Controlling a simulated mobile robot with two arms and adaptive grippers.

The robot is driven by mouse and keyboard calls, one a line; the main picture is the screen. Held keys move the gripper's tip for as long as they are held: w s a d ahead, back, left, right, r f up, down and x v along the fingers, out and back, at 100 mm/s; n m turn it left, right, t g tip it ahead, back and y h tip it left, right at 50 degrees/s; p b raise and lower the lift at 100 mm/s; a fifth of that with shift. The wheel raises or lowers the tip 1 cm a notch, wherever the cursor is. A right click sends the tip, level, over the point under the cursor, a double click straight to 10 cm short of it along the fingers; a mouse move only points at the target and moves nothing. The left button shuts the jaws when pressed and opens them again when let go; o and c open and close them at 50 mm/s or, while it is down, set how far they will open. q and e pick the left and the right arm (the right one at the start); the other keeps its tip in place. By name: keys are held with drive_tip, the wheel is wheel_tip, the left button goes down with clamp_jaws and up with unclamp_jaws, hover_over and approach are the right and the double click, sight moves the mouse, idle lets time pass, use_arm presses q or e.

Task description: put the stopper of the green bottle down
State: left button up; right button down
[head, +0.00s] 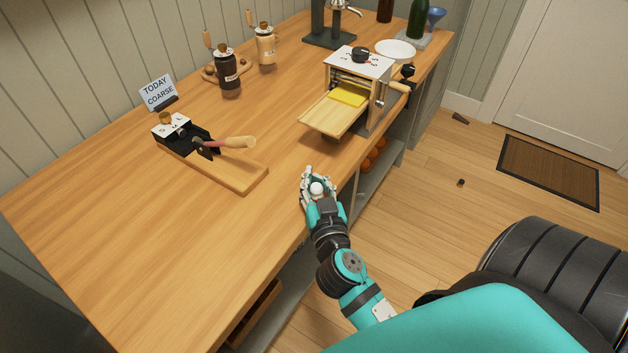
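The green bottle (417,20) stands at the far right end of the wooden counter, and its top is cut off by the picture's upper edge. My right gripper (319,178) is over the counter's front edge, far from the bottle. A small white round thing (317,188) shows at its fingers. I cannot tell whether this is the stopper, a gripper part, or something firmly held. No other stopper can be made out. My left gripper is not in view.
A wooden box with crank and tray (335,112) stands just beyond my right gripper. A slicer on a board (230,165) is to the left. Grinders (228,72), a white plate (396,50) and a blue funnel (435,18) are farther back. The near counter (130,260) is clear.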

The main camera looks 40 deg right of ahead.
drive_tip(key=shift+r, duration=0.1)
drive_tip(key=c, duration=1.4)
unclamp_jaws()
